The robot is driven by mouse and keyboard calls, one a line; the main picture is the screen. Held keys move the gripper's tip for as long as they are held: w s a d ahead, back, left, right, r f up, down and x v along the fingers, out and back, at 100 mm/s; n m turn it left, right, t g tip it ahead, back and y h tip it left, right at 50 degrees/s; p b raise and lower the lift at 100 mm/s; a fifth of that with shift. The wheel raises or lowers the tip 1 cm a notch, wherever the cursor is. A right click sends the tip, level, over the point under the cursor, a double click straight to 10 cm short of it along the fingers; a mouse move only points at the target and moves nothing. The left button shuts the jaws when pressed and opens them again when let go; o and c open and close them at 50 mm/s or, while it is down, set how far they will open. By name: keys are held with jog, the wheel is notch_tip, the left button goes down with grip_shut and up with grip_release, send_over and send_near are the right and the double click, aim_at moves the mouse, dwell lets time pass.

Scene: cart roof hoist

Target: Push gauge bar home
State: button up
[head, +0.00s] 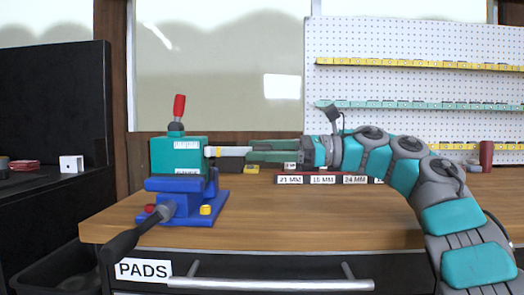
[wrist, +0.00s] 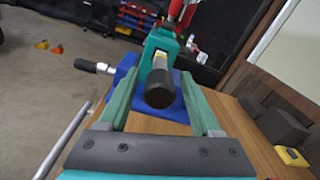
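The gauge bar (head: 211,151) sticks out of the right side of a teal block (head: 164,157) in the head view. My gripper (head: 236,152) reaches level from the right, in line with the bar. In the wrist view its two green fingers (wrist: 160,84) stand apart, one on each side of the cap, with visible gaps. It looks open and holds nothing. The bar's inner part is hidden inside the block.
A blue vise (head: 187,207) holds the block on the wooden bench (head: 320,225); its dark handle juts to the front left. A red-handled lever (head: 178,108) stands on top. Dark blocks and a yellow piece (wrist: 291,156) lie behind my gripper. The front bench top is clear.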

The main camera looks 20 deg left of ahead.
grip_shut()
dwell(0.3)
dwell(0.9)
